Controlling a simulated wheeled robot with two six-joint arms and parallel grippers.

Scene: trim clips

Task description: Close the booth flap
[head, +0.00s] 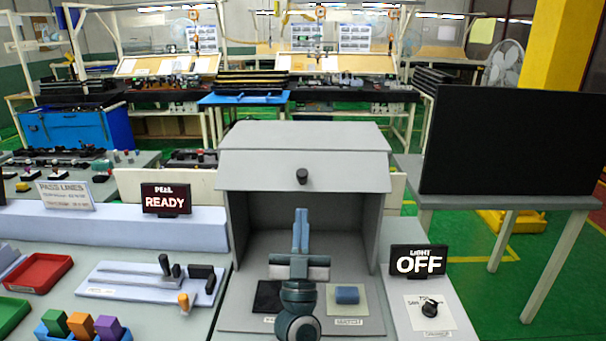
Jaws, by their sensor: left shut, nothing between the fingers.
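The grey booth (232,225) stands in the middle of the head view with its front open. Its flap (255,172) is a grey panel along the top front edge, raised clear of the opening, with a black knob (302,176) at its middle. My left gripper (301,217) is in front of the opening, below the knob and apart from it in the picture. Its blue-grey fingers point up and are together, with nothing between them. My left arm hides part of the booth floor. My right gripper is not in view.
An OFF sign (418,262) and a rotary switch (430,308) stand right. A lever fixture (150,280) and a READY sign (165,199) stand left.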

